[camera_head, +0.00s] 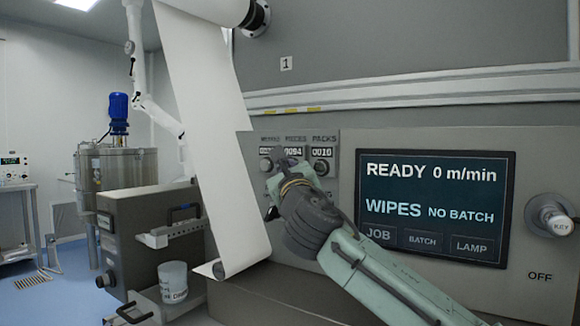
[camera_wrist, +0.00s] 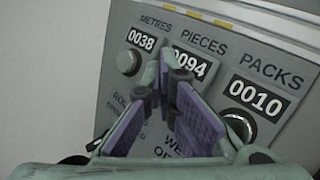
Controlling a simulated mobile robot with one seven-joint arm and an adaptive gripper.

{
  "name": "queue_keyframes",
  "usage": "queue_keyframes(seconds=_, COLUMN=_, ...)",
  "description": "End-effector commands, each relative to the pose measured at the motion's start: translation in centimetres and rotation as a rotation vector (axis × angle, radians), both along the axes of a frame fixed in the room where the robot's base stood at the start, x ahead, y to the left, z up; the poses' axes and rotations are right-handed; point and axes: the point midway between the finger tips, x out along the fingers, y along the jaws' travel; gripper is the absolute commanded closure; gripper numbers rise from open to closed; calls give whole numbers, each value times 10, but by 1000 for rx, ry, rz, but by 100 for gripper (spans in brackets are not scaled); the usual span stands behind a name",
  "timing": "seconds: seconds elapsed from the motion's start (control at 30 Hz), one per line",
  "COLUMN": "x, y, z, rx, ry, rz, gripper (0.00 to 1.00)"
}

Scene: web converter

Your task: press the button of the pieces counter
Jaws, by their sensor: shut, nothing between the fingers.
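The pieces counter reads 0094 in the wrist view (camera_wrist: 192,65) and sits in the middle of a three-counter panel, also in the head view (camera_head: 294,150). Its button is hidden behind my fingers. My gripper (camera_wrist: 168,62) is shut and empty, its purple-padded fingers pointing at the panel just below the pieces display. In the head view my gripper (camera_head: 287,163) is in front of the panel's middle. I cannot tell whether the fingertips touch the button.
The metres button (camera_wrist: 128,62) is left of my fingers and the packs button (camera_wrist: 240,124) is right. A hanging white web (camera_head: 215,140) is close on the left.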

Motion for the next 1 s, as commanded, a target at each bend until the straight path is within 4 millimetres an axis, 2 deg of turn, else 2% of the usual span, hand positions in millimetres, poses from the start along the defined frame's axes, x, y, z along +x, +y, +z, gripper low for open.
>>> queue_keyframes(seconds=0.57, x=2, y=-2, z=0, rx=0, ry=0, rz=-1, gripper=100)
queue_keyframes(seconds=1.0, x=-13, y=9, z=-1, rx=0, ry=0, rz=-1, gripper=100)
